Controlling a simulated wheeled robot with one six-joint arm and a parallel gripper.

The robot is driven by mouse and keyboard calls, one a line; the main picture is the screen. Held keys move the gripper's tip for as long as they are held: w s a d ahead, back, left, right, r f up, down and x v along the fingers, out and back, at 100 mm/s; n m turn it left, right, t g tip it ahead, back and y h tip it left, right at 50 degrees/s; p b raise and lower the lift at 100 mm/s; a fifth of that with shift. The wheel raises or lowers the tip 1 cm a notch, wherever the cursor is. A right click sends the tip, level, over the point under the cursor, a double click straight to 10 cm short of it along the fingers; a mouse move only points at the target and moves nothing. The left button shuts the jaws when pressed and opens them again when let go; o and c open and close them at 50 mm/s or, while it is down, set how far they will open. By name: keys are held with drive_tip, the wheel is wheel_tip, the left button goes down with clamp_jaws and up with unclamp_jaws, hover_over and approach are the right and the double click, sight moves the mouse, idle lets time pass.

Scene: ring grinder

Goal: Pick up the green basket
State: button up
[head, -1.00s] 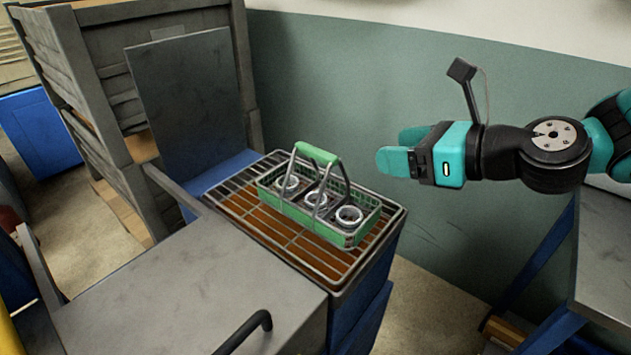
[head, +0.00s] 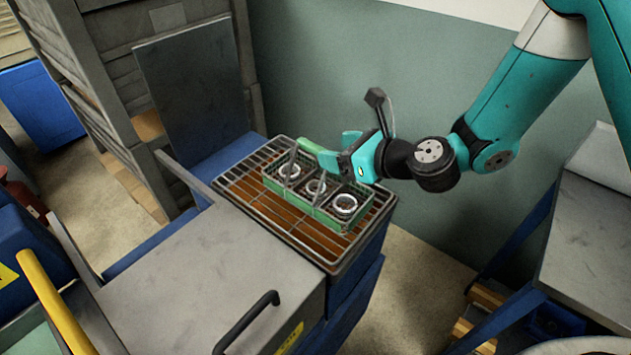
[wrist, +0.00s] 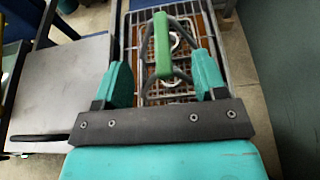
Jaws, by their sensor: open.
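The green basket (head: 302,208) stands upright on a wire rack (head: 243,212) and holds metal rings (head: 345,204) in a row. Its arched wire handle has a green grip (head: 313,150) on top. My gripper (head: 337,150) is at the handle's height, its fingertips at the right end of the green grip in the head view. In the wrist view my gripper (wrist: 163,75) is open, and the green grip (wrist: 162,42) runs between and beyond the two teal fingers. I cannot tell whether a finger touches it. The fingers hide part of the basket's far side.
A grey machine top (head: 205,270) with a black handle (head: 248,322) lies in front of the rack. An upright grey panel (head: 190,88) stands behind left. A grey table (head: 590,240) is at the right. Open floor lies between it and the rack.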

drive_tip(key=p+x, duration=0.1)
drive_tip(key=x, duration=0.1)
drive_tip(key=p+x, duration=0.1)
drive_tip(key=x, duration=0.2)
drive_tip(key=shift+d+f, duration=0.15)
drive_tip(key=shift+f, duration=0.15)
clamp_jaws()
